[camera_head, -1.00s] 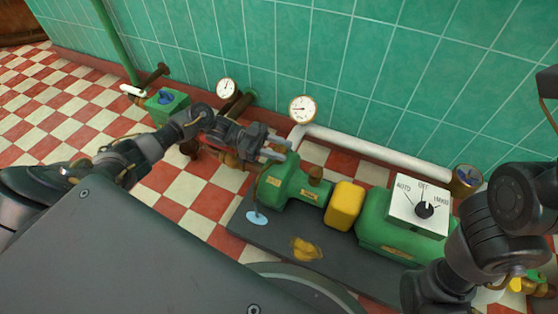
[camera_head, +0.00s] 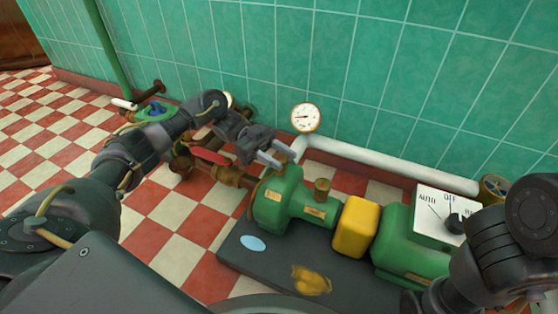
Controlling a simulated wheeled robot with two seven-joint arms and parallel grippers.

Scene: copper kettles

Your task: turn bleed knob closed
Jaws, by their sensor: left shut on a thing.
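A green pump (camera_head: 275,205) stands on a dark base plate (camera_head: 245,262). My left gripper (camera_head: 277,157) is at the top of the pump's rounded left end, with its two grey fingers close together. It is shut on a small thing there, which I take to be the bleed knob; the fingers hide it.
A round gauge (camera_head: 305,117) and a white pipe (camera_head: 390,164) are behind the pump. A red lever (camera_head: 211,156) lies under my left wrist. A yellow coupling guard (camera_head: 356,226) and a switch box (camera_head: 440,215) are to the right.

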